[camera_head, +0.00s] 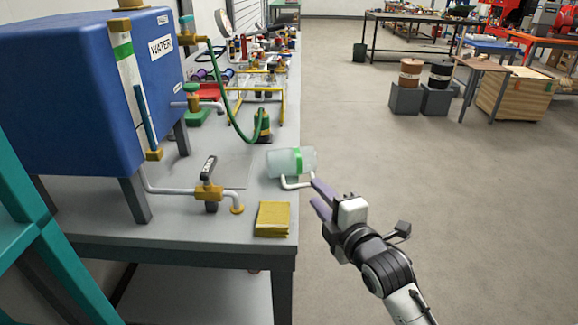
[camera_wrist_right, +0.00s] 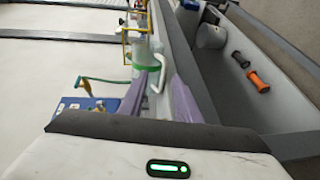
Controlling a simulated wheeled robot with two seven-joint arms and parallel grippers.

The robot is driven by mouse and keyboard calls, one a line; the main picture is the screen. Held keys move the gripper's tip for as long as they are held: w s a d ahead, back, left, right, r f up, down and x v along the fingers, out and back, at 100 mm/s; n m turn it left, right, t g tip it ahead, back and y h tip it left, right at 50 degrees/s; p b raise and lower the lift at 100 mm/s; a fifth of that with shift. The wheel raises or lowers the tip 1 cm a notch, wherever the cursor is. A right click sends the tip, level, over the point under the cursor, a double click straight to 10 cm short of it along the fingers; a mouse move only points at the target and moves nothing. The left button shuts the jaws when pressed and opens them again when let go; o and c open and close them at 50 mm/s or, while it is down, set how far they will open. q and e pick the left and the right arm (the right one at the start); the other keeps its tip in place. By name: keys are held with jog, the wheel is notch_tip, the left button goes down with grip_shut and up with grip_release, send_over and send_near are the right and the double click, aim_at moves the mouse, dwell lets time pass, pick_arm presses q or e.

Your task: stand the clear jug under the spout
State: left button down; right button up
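The clear jug (camera_head: 281,162) with a green band and white handle lies on its side near the table's right edge. It also shows in the right wrist view (camera_wrist_right: 146,50), with its handle (camera_wrist_right: 158,76) beyond my fingertips. My right gripper (camera_head: 317,194) is open and empty, just right of and nearer than the handle; contact is not visible. The spout (camera_head: 236,196) bends down from a brass valve with a dark lever (camera_head: 209,170), left of and nearer than the jug. A brass ring (camera_head: 237,209) is at its lower end. My left gripper is not in view.
A folded yellow cloth (camera_head: 273,219) lies at the table's near right corner. The blue water tank (camera_head: 80,95) stands on legs at left. A green hose (camera_head: 235,115) and yellow frame (camera_head: 268,93) are behind the jug. Floor to the right is open.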

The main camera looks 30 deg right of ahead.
aim_at(308, 186)
jog(key=x, duration=0.5)
jog(key=shift+w+f, duration=0.1)
jog(key=shift+f, duration=0.3)
grip_shut()
